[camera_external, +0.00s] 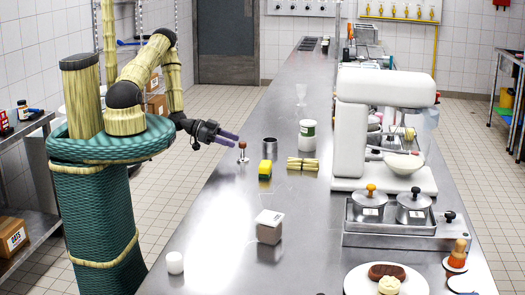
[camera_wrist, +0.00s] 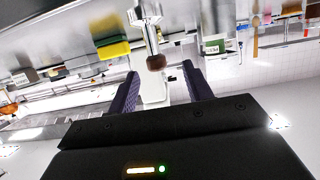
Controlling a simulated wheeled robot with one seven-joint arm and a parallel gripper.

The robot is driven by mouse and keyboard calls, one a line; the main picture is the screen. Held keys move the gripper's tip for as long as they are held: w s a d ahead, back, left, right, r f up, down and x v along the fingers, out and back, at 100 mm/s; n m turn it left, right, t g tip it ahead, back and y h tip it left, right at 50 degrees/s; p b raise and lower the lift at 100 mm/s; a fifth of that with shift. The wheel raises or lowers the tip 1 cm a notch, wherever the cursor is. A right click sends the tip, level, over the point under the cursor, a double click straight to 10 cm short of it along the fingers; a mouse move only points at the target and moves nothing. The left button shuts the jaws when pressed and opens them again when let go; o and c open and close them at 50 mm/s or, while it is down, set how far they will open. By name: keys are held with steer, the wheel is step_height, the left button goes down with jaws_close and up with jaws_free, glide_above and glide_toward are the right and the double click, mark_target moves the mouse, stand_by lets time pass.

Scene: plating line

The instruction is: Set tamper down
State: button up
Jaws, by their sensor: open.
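The tamper (camera_external: 242,152), with a brown knob and a metal stem and base, stands upright on the steel counter (camera_external: 215,220) near its left edge. My gripper (camera_external: 236,138) is open, reaching in from the left with its purple fingers close to the tamper's top. In the wrist view, which looks upside down, the tamper (camera_wrist: 153,45) has its brown knob just ahead of the gap between the open fingers (camera_wrist: 160,80). Nothing is held between the fingers. I cannot tell whether a finger touches the knob.
Right of the tamper are a metal cup (camera_external: 270,149), a yellow-green sponge (camera_external: 265,170), a bundle of sticks (camera_external: 303,164) and a white-green tub (camera_external: 307,135). A white-topped box (camera_external: 269,227) stands nearer the camera. A large white mixer (camera_external: 385,90) stands right. The counter's left front is mostly clear.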

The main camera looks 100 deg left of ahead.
mark_target(243, 143)
steer(key=w+p, duration=0.1)
steer(key=w, duration=0.2)
steer(key=w+p, duration=0.1)
steer(key=shift+w+d+f+p, duration=0.2)
steer(key=shift+w+d+p, duration=0.1)
steer(key=shift+p, duration=0.05)
steer(key=shift+w+f, duration=0.2)
steer(key=shift+w, duration=0.1)
jaws_close()
stand_by(0.4)
steer(key=shift+r+b, duration=0.95)
steer(key=shift+r, duration=4.05)
